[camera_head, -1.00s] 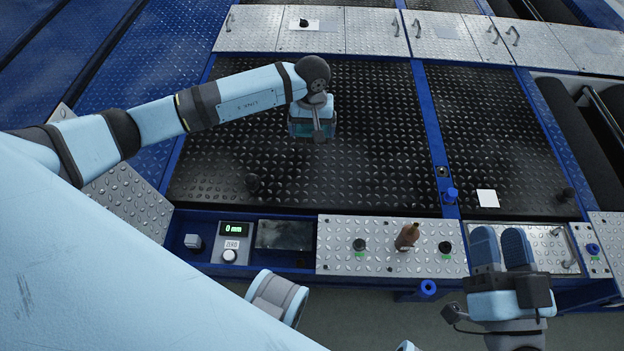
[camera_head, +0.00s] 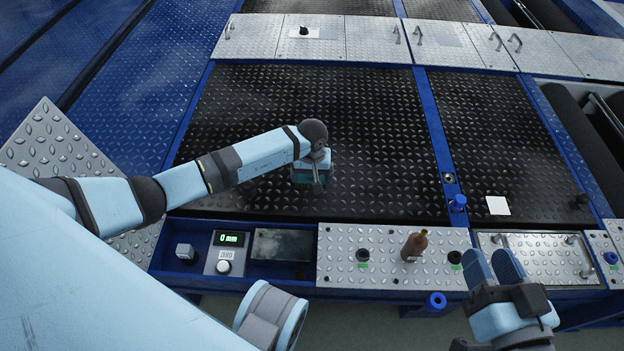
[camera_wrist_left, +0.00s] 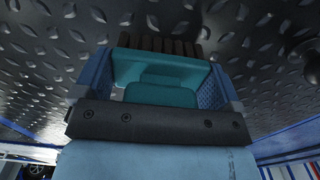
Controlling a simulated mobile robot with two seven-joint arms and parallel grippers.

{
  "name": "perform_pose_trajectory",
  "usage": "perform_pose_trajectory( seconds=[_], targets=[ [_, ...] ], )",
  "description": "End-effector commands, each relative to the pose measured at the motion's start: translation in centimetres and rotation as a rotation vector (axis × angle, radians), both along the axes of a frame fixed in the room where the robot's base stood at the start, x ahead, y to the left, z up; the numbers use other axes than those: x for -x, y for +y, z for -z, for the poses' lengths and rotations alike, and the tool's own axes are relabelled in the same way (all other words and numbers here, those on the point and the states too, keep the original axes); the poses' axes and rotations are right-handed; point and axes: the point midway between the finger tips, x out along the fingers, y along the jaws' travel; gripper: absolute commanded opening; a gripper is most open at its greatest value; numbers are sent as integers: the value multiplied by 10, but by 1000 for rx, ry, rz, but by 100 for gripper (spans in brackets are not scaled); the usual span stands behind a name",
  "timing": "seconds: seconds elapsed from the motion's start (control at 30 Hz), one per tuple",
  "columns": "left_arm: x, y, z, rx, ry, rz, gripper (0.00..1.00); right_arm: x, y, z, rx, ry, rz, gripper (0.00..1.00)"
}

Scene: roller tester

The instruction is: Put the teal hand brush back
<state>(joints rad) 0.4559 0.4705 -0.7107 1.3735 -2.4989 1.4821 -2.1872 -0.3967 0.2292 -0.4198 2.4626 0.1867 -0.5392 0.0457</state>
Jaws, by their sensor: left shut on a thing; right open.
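The teal hand brush (camera_wrist_left: 162,72) is between the fingers of my left gripper, and its dark bristles show beyond the teal body in the left wrist view. In the head view the brush (camera_head: 304,178) is mostly hidden by my left gripper (camera_head: 316,180), which is shut on it over the black diamond-plate floor panel (camera_head: 385,130). I cannot tell whether the bristles touch the panel. My right gripper (camera_head: 493,268) is open and empty at the lower right, near the front edge of the tester.
A brown bottle (camera_head: 414,246) stands on the silver front plate (camera_head: 340,268) between black knobs. A white card (camera_head: 497,205) lies on the right black panel.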

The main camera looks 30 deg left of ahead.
Motion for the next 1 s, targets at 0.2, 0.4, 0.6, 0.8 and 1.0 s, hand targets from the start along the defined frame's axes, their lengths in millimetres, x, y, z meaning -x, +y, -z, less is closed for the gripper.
perform_pose_trajectory(
  seconds=[0.2,0.4,0.6,0.8,1.0],
  targets=[
    [-1,0,9,0,-2,1,68,-2,-1,1,13,-14,-1,43],
    [-1,0,13,-1,-2,1,68,-1,-1,3,13,-16,0,43],
    [0,0,13,0,-1,0,100,-3,-2,1,18,-28,0,43],
    [0,-1,6,1,-2,0,100,-4,-2,-6,18,-31,-4,43],
    [-1,1,-30,-2,-5,2,100,-1,0,-14,-8,-1,-4,43]
  ],
)
